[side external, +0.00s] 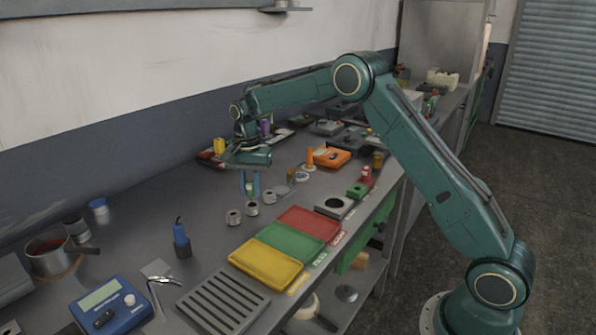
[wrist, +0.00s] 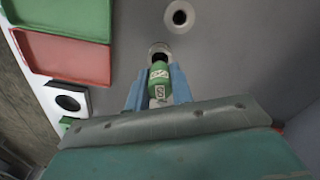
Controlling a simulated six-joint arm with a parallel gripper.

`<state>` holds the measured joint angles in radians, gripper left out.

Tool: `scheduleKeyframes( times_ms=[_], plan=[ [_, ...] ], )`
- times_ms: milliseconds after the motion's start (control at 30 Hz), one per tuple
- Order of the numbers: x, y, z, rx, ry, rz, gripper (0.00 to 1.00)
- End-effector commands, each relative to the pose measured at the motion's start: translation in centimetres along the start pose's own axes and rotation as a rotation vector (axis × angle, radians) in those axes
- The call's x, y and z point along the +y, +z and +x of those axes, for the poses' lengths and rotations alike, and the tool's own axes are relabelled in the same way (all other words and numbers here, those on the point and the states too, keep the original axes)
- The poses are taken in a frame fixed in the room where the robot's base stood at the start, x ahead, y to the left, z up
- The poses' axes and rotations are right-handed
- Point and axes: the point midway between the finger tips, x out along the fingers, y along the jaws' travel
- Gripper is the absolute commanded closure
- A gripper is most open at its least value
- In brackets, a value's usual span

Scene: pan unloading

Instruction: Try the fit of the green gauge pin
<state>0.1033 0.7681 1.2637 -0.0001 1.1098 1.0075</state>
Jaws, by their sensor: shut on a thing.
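My gripper (side external: 250,187) has its blue fingers shut on the green gauge pin (wrist: 159,77), which carries a pale marked label. It also shows in the wrist view (wrist: 157,88). The pin points down over the bench, close to a grey metal ring (wrist: 160,50); in the side view this middle ring (side external: 252,209) is just below the fingertips. The pin's lower end is hidden, so I cannot tell whether it touches or enters the ring. Another ring (wrist: 180,16) lies apart from it. The side view also shows rings to the left (side external: 233,217) and right (side external: 269,197).
Yellow (side external: 268,265), green (side external: 275,250) and red (side external: 307,223) trays lie along the bench's front. A pale block with a dark round hole (side external: 334,207) is right of them. A blue bottle (side external: 181,240) stands left. Bare bench surrounds the rings' left side.

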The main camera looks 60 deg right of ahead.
Motion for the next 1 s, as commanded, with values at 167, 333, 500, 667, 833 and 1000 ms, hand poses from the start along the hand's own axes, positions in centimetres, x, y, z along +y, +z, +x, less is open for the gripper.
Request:
scheduleKeyframes(
  times_ms=[167, 333, 500, 667, 833, 1000],
  plan=[
    [0.0, 0.0, -0.5, 0.001, -0.001, 0.0, 1.0],
    [0.0, 0.0, -1.0, 0.0, -0.001, 0.0, 1.0],
    [0.0, 0.0, -1.5, 0.0, 0.0, 0.0, 1.0],
    [0.0, 0.0, -1.9, 0.001, -0.001, 0.0, 1.0],
    [0.0, 0.0, -2.2, 0.001, -0.001, 0.0, 1.0],
    [0.0, 0.0, -2.2, 0.0, -0.001, 0.0, 1.0]
  ],
)
